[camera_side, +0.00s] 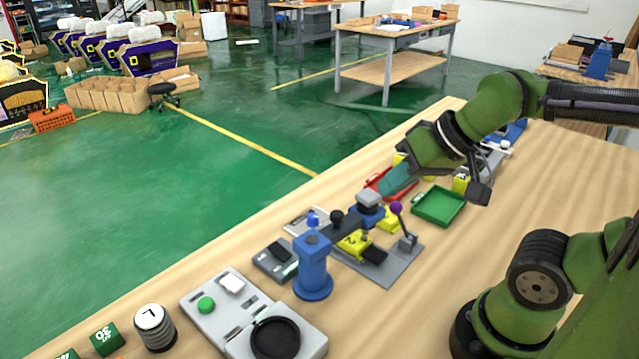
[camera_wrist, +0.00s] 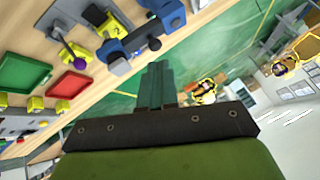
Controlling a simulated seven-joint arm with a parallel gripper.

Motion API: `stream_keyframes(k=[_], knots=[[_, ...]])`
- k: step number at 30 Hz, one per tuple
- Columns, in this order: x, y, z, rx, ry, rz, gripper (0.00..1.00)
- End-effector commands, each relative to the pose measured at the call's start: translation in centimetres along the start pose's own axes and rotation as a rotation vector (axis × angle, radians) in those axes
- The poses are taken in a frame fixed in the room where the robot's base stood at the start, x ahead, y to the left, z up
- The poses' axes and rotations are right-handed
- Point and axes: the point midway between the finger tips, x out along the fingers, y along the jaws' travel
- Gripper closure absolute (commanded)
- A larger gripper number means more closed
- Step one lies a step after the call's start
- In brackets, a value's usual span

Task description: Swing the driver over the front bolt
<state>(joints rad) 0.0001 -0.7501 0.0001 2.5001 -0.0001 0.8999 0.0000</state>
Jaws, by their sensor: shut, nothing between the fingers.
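A swing driver in the side view appears to be a blue post (camera_side: 313,272) with a dark arm (camera_side: 342,228) carrying a black knob and a blue head with a grey cap (camera_side: 368,198). I cannot make out the front bolt clearly. The grey cap (camera_wrist: 118,66) and purple knob (camera_wrist: 80,59) also show in the wrist view. My gripper (camera_side: 388,192) is shut and empty, above and behind the head. Its teal fingers (camera_wrist: 157,68) are apart from the driver in the wrist view.
A green tray (camera_side: 440,206) and a partly hidden red tray (camera_side: 380,184) lie beyond the fixture. A grey device with a black round pad (camera_side: 275,338) and a striped cylinder (camera_side: 155,328) stand near the front. Bare wood (camera_side: 450,265) is clear right of the fixture.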

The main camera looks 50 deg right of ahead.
Motion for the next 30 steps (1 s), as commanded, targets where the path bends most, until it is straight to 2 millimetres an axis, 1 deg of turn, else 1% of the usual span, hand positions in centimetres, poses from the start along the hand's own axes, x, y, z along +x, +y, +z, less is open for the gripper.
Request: stream_keyframes(k=[1, 3, 5, 6, 8, 9, 11, 12, 18, 22, 25, 27, 30], knots=[[0.0, 0.0, 0.0, 0.000, 0.000, 0.000, 0.98], [0.1, 0.0, 0.1, 0.000, -0.005, 0.001, 0.88], [0.6, 0.1, 0.2, 0.000, -0.025, 0.008, 0.79], [0.9, -0.1, 0.0, -0.002, -0.040, 0.013, 0.72], [1.4, -0.4, -0.9, -0.014, -0.061, 0.027, 0.63], [1.6, -0.8, -1.7, -0.032, -0.087, 0.042, 0.57], [2.1, -1.5, -3.1, -0.079, -0.141, 0.071, 0.48], [2.4, -2.0, -4.1, -0.123, -0.184, 0.093, 0.46], [3.5, -4.0, -9.0, -0.363, -0.423, 0.200, 0.46], [3.1, -4.9, -11.1, -0.468, -0.538, 0.234, 0.46], [1.8, -5.3, -11.9, -0.515, -0.580, 0.238, 0.46], [1.1, -5.4, -11.7, -0.532, -0.601, 0.234, 0.46], [1.2, -5.2, -11.2, -0.548, -0.626, 0.225, 0.46]])
